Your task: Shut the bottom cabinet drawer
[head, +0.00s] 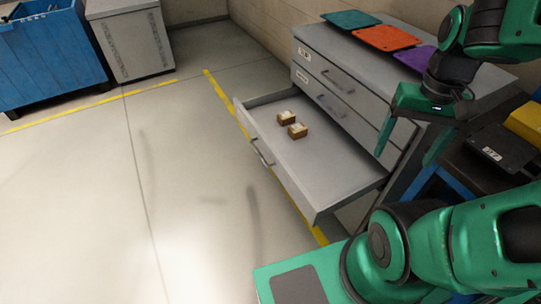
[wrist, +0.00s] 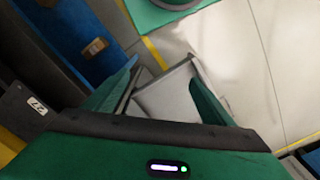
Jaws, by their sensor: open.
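The grey cabinet (head: 345,62) stands at the upper right of the head view. Its bottom drawer (head: 325,165) is pulled far out toward the left and front. The drawer's handle (head: 260,153) is on its outer front face. Two small brown boxes (head: 298,130) lie inside the drawer near its far side. My gripper (head: 408,150) is open and empty, above the cabinet end of the drawer, with its fingers pointing down. In the wrist view, the grey drawer (wrist: 168,98) shows between the two green fingers. No contact is visible.
The upper drawers (head: 335,100) look shut. Teal, orange (head: 387,38) and purple mats lie on the cabinet top. A dark workbench with a black box (head: 500,148) is at right. A blue bin (head: 50,55) and a grey cabinet (head: 133,45) stand at the back left. Floor left of the drawer is clear.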

